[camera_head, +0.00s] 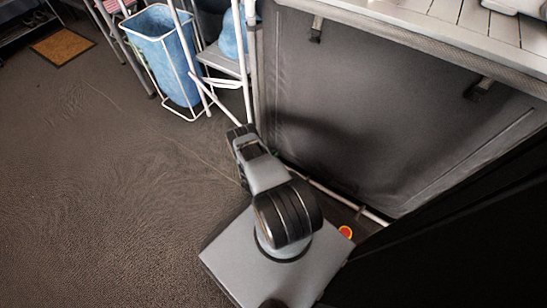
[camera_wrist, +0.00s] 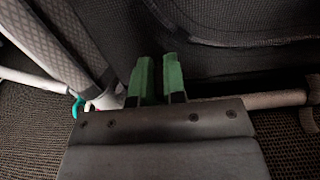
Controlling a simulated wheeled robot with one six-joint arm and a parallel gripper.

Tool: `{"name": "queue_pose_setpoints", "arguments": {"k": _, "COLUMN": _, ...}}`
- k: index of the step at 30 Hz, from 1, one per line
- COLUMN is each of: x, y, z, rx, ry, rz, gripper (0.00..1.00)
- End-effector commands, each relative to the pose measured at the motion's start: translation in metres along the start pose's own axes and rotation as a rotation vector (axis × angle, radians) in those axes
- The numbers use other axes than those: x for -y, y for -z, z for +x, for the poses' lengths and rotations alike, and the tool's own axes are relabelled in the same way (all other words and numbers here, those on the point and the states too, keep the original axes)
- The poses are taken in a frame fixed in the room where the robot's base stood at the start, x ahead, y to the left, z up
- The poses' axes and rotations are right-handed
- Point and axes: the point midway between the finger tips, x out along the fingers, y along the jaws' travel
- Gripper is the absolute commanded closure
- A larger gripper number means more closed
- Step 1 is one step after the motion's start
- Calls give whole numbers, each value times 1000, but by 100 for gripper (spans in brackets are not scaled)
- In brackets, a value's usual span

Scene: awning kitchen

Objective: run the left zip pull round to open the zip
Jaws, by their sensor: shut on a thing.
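My gripper (camera_wrist: 157,78) shows two green fingers in the wrist view, close together with a narrow gap. It is shut on the left zip pull, which is too dark and small to make out between the fingers. The fingers are at the lower part of the dark fabric front (camera_wrist: 225,65), where a curved seam, which looks like the zip line (camera_wrist: 200,40), runs down from the upper left and then right. In the head view the grey fabric front (camera_head: 390,120) hangs flat below the slatted top.
A pale tube (camera_wrist: 265,99) runs along the bottom of the fabric front. A grey webbed post (camera_wrist: 45,45) and a teal hook (camera_wrist: 77,106) are left of the fingers. A blue bin (camera_head: 165,55) in a white frame stands farther left. Carpet (camera_head: 100,180) is clear at left.

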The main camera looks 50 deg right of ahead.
Motion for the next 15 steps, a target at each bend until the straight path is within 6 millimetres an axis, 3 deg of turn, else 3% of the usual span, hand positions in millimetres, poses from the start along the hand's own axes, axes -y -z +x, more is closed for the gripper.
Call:
{"name": "queue_pose_setpoints", "arguments": {"k": 14, "x": -8, "y": 0, "z": 3, "rx": -2, "ry": 1, "rz": 7, "gripper": 100}}
{"name": "queue_pose_setpoints", "arguments": {"k": 15, "x": -9, "y": 0, "z": 3, "rx": -2, "ry": 0, "rz": 8, "gripper": 88}}
